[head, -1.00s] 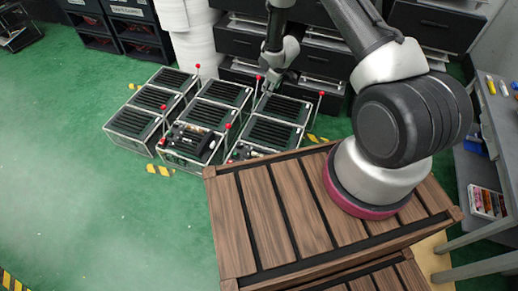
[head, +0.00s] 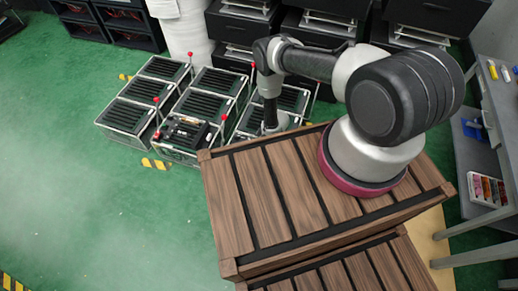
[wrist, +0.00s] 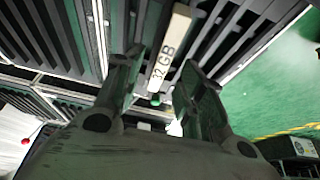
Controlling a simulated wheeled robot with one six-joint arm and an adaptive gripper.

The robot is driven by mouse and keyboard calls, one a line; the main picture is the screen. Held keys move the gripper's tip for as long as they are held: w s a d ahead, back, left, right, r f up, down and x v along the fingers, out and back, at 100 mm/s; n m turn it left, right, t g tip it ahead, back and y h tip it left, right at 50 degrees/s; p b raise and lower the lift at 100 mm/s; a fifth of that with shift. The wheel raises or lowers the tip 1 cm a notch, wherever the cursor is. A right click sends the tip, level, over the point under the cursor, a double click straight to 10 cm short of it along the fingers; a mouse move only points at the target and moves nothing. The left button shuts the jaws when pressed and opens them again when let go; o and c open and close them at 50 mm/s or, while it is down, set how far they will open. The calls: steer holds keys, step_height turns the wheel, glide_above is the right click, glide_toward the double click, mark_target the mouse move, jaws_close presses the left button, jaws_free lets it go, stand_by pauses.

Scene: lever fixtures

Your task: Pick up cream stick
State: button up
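The cream stick (wrist: 170,48), marked "32 GB", shows in the wrist view, lying along a dark slatted surface. My gripper (wrist: 162,66) is open, with its two dark fingers to either side of the stick and visible gaps between them and it. In the head view my gripper (head: 271,122) points down over the slatted boxes near the crate's far edge. Its fingertips are hard to make out there, and I cannot see the stick in that view.
Several slatted boxes (head: 205,105) with red-knobbed levers stand on the green floor. A dark device (head: 184,131) sits on a front box. A wooden crate (head: 235,205) stands nearby under my arm. A grey shelf (head: 485,165) is at the right. Open floor lies at the left.

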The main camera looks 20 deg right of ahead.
steer(key=shift+x, duration=1.4)
jaws_close()
